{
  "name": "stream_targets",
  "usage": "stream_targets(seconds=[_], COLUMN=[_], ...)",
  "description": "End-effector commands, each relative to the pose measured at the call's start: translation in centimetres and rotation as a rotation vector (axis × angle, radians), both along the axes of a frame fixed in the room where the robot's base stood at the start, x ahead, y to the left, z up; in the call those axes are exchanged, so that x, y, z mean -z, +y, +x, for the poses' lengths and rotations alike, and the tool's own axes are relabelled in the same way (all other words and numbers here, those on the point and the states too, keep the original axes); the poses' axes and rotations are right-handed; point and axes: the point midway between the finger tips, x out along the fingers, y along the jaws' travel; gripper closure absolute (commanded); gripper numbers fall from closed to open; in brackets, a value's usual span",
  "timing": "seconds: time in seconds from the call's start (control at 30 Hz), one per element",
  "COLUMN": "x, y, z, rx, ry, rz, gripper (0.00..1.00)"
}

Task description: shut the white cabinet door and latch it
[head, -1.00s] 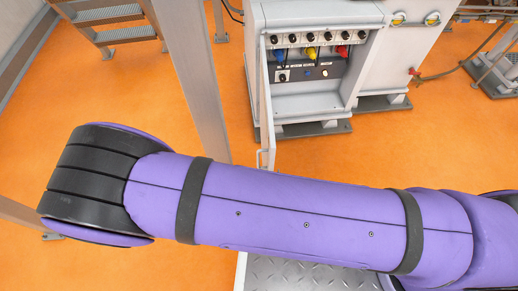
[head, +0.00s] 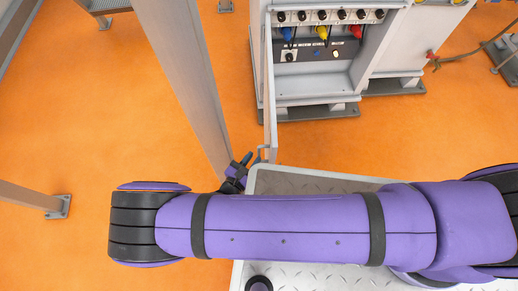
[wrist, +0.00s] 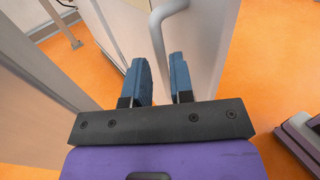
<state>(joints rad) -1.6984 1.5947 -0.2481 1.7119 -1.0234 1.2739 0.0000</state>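The white cabinet (head: 318,88) stands at the top of the head view with its front open. Its door (head: 270,90) is swung out toward me and shows nearly edge-on at the cabinet's left side. My gripper (head: 250,160) is by the door's near end, largely hidden behind my arm. In the wrist view my gripper (wrist: 160,75) has two blue fingers spread apart. The door's pale bent handle (wrist: 157,40) runs down between them, with the door panel (wrist: 208,45) just behind and to the right. I cannot tell whether the fingers touch the handle. The latch is not clear.
A grey post (head: 185,70) stands close left of the door and gripper; it also fills the left of the wrist view (wrist: 40,60). Black, blue, yellow and red connectors sit inside the cabinet. Orange floor (head: 90,120) is open at left.

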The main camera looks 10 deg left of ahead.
Motion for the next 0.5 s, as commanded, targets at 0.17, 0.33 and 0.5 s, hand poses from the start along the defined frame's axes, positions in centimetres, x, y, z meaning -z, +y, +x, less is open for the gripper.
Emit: stream_targets(seconds=[0.17, 0.33, 0.5], x=[0.0, 0.0, 0.0], y=[-1.1, -1.6, -1.7], z=[2.3, 3.4, 3.7], rx=[0.001, 0.000, 0.000], ry=[0.000, 0.001, 0.000], rz=[-0.001, 0.000, -0.001], gripper=[0.78, 0.78, 0.78])
